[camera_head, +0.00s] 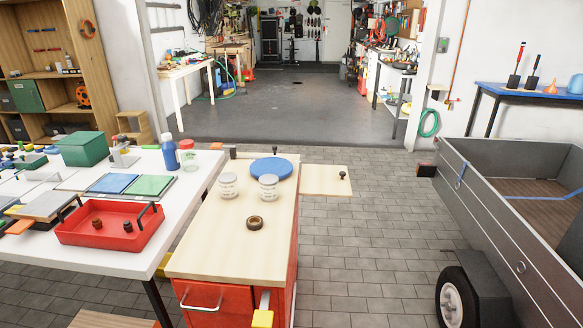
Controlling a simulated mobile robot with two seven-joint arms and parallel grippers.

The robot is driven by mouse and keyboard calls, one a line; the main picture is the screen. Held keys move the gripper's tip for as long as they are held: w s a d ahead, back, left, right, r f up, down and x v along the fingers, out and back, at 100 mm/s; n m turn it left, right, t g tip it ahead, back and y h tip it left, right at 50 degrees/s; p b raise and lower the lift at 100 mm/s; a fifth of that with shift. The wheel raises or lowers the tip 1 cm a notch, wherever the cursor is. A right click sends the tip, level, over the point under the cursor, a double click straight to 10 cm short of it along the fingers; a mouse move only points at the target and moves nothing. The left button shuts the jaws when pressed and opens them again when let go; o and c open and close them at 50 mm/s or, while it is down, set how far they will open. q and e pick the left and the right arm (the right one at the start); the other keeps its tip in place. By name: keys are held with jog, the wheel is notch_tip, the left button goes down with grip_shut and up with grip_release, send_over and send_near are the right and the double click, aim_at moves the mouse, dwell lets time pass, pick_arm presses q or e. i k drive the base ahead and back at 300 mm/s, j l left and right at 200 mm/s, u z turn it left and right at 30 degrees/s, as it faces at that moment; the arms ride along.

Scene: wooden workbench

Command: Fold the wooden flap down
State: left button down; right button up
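The wooden flap (325,180) is a pale panel on the right side of the red workbench cart, near its far end. It sticks out to the right and looks about level with the wooden top (233,238). A small dark knob (342,176) is on the flap near its outer edge. Nothing lies on the flap. Its underside and any support or hinge are hidden. Neither of my grippers is in view.
A white table (130,258) with a red tray (108,228) stands left. A grey trailer (500,215) stands right, with clear paved floor (365,245) between.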

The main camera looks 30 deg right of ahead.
aim_at(327, 180)
jog(key=l+z, duration=0.2)
jog(key=i+l+z, duration=0.35)
jog(key=l+z, duration=0.25)
jog(key=i+l+z, duration=0.1)
jog(key=z, duration=0.25)
jog(key=i+l+z, duration=0.15)
jog(key=z, duration=0.2)
jog(key=i+l+z, duration=0.2)
jog(key=i, duration=0.15)
jog(key=i+l+u, duration=0.1)
jog(key=u, duration=0.25)
jog(key=i+l+u, duration=0.1)
jog(key=u, duration=0.25)
jog(key=i+l+u, duration=0.15)
jog(key=u, duration=0.2)
jog(key=i+l+u, duration=0.4)
jog(key=l+u, duration=0.15)
